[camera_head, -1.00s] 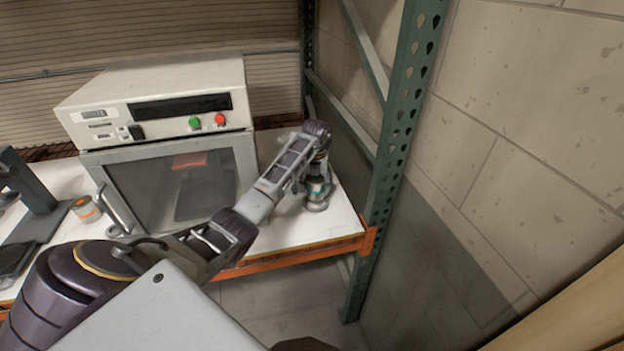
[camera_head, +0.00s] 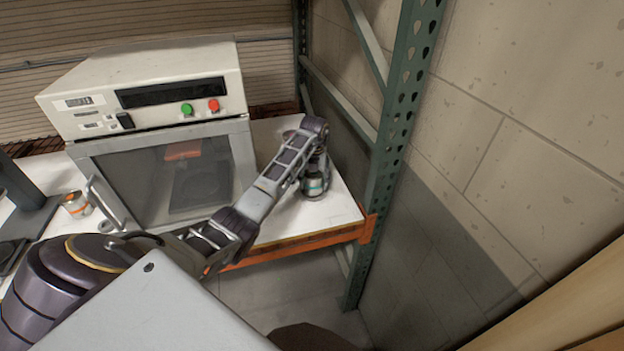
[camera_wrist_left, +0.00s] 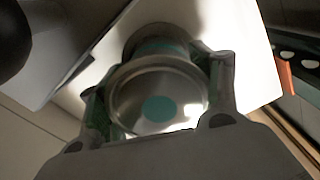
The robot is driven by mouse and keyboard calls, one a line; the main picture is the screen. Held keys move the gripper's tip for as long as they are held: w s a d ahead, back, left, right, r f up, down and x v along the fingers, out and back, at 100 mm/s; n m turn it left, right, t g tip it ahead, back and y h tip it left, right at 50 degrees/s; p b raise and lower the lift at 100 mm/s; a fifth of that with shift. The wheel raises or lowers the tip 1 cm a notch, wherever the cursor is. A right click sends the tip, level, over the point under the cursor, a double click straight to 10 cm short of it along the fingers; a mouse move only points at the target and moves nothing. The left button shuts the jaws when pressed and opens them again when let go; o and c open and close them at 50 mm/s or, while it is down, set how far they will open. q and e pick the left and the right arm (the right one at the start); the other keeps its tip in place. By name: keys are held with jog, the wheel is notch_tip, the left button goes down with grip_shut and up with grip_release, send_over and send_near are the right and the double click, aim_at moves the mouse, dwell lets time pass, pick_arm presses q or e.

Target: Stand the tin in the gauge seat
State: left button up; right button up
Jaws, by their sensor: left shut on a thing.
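A grey metal tin with a teal band (camera_head: 313,184) is at the right end of the white worktop. My left gripper (camera_head: 314,162) reaches down over it from above. The left wrist view shows the round lid of the tin (camera_wrist_left: 135,92), with a teal dot, between the two fingers of my left gripper (camera_wrist_left: 158,98), which is shut on it. The tin looks about upright, low over the worktop; whether its base touches down is hidden. I cannot clearly make out the gauge seat; a dark round form shows beyond the tin in the wrist view. My right gripper is out of view.
A cream oven (camera_head: 150,85) with a dark glass door stands left of the arm. An orange-banded tin (camera_head: 76,205) and a dark stand (camera_head: 30,200) are farther left. A green rack post (camera_head: 392,150) and an orange beam (camera_head: 300,246) bound the worktop at right and front.

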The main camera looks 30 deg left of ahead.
pick_arm(q)
jog(key=shift+f+b, duration=0.3)
jog(key=shift+f, duration=0.3)
jog(key=shift+d, duration=0.1)
jog(key=o, duration=1.7)
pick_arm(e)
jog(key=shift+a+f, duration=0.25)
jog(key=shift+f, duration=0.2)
pick_arm(q)
jog(key=shift+r, duration=0.1)
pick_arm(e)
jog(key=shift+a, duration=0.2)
